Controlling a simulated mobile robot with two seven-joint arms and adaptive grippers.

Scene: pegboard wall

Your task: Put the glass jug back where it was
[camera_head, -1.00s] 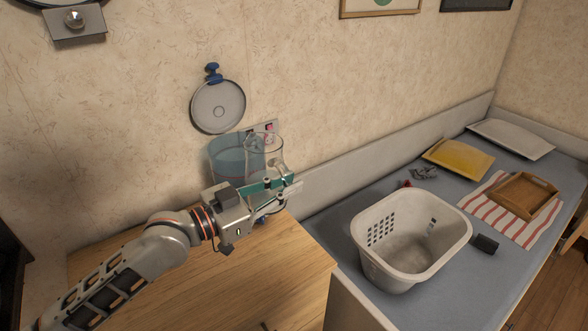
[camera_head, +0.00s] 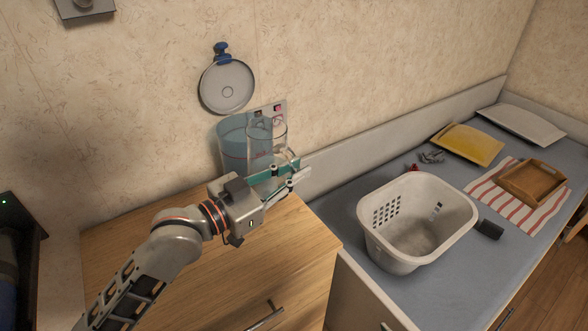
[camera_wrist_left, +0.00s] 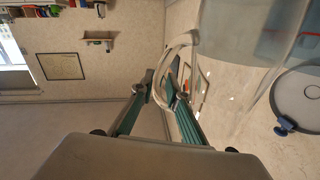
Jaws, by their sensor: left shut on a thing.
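The clear glass jug (camera_head: 280,138) is upright in the head view, in front of the patterned wall above the back of the wooden cabinet top (camera_head: 200,260). My left gripper (camera_head: 291,173) is shut on the jug's handle, which shows between the fingers in the wrist view (camera_wrist_left: 180,48). The jug's body (camera_wrist_left: 228,50) lies right of the fingers there. A bluish see-through container (camera_head: 231,145) stands behind and left of the jug, overlapping it in the picture. The jug's base is hidden by the gripper, so I cannot tell if it touches the cabinet. My right gripper is not in view.
A round grey lid (camera_head: 227,88) hangs on the wall from a blue hook. The cabinet top's front is clear.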

